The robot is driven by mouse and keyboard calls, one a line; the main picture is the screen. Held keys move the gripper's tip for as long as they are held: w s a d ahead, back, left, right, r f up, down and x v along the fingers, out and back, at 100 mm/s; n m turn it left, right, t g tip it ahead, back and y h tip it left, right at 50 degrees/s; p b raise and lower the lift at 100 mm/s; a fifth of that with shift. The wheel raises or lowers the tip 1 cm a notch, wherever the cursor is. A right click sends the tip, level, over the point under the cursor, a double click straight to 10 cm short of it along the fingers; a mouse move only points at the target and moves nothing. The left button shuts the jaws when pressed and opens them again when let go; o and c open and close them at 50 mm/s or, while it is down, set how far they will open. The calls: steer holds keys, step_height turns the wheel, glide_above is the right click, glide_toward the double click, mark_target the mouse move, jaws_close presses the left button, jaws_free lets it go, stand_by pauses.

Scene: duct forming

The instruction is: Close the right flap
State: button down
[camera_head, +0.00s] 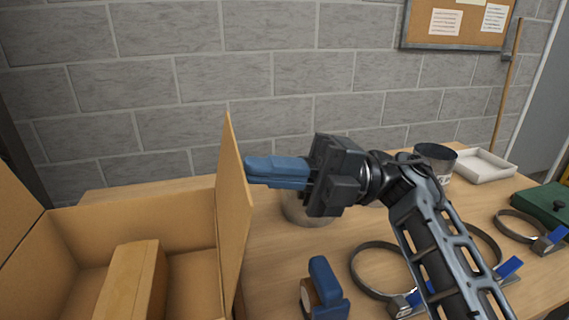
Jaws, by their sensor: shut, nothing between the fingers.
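A cardboard box (150,222) stands open at the lower left. Its right flap (233,205) stands nearly upright, its top edge rising above the box wall. My gripper (248,172) reaches in from the right, with its blue fingers shut and empty. The fingertips are at the outer, right-hand face of the right flap; they look close to it or touching, I cannot tell which. The left flap (15,210) is partly in view, also standing open. A smaller brown box-like block (135,280) lies inside the box.
The wooden table (275,270) holds a blue-handled tool (325,290), several metal ring clamps (375,268), a dark tin (435,160), a white tray (485,168) and a green case (545,208). A round grey object (305,212) sits partly behind my gripper. A grey block wall (280,60) stands behind.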

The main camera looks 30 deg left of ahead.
steer(key=shift+s+a, duration=0.1)
stand_by(0.3)
steer(key=shift+s+a+r+t+h, duration=0.4)
steer(key=shift+s+a+r+h, duration=0.05)
steer(key=shift+s+h, duration=0.15)
steer(key=s+a+f+t+h, duration=0.4)
steer(key=s+a+t+h, duration=0.4)
steer(key=s+a+t, duration=0.4)
steer(key=s+a+f+h+b, duration=0.1)
steer(key=s+f+h+b, duration=0.1)
steer(key=f, duration=0.5)
steer(key=shift+s+a+f+t+h+b, duration=0.2)
steer(key=shift+s+f+t+h+b, duration=0.15)
steer(key=shift+s+b, duration=0.45)
steer(key=shift+s, duration=0.1)
steer(key=shift+d+f, duration=0.1)
steer(key=shift+f, duration=0.05)
